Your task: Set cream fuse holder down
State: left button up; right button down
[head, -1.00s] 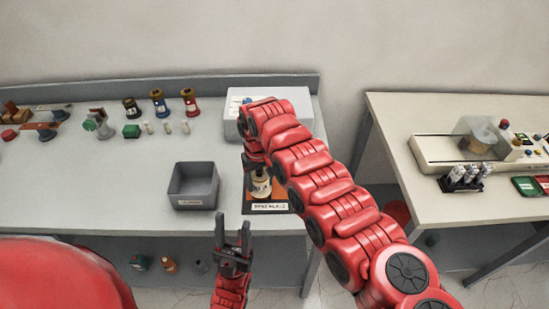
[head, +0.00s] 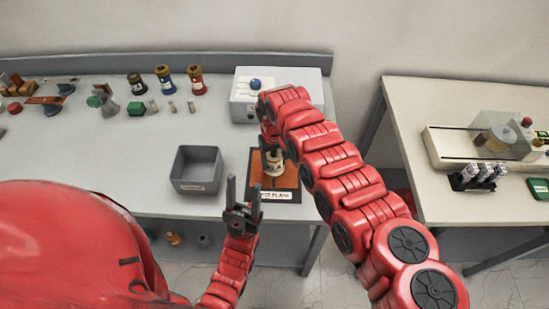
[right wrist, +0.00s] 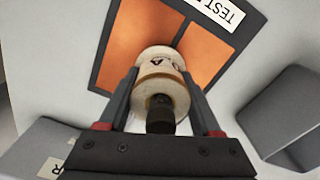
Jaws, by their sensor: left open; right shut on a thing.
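The cream fuse holder (head: 273,164) has a pale ribbed body and a dark top. It is over the orange test plate (head: 287,180), roughly upright. In the right wrist view the holder (right wrist: 158,62) sits between the two fingers of my right gripper (right wrist: 160,80), which is shut on it. Its lower end appears at or very near the orange surface (right wrist: 203,58); I cannot tell if it touches. In the head view my right gripper (head: 270,146) is partly hidden by its arm. My left gripper (head: 244,192) is open and empty, in front of the plate.
A grey open bin (head: 196,184) stands left of the plate. A grey box with a blue knob (head: 245,105) is behind it. Coloured fuse holders (head: 165,79) and small parts line the bench's back left. A second table (head: 450,105) stands at right.

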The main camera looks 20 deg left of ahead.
jog(key=shift+f, duration=0.15)
jog(key=shift+c, duration=0.4)
grip_release()
jog(key=shift+r, duration=0.25)
jog(key=shift+w+r, duration=0.1)
jog(key=shift+r, duration=0.15)
notch_tip(320, 180, up, 11)
jog(key=b, duration=0.3)
jog(key=shift+r, duration=0.15)
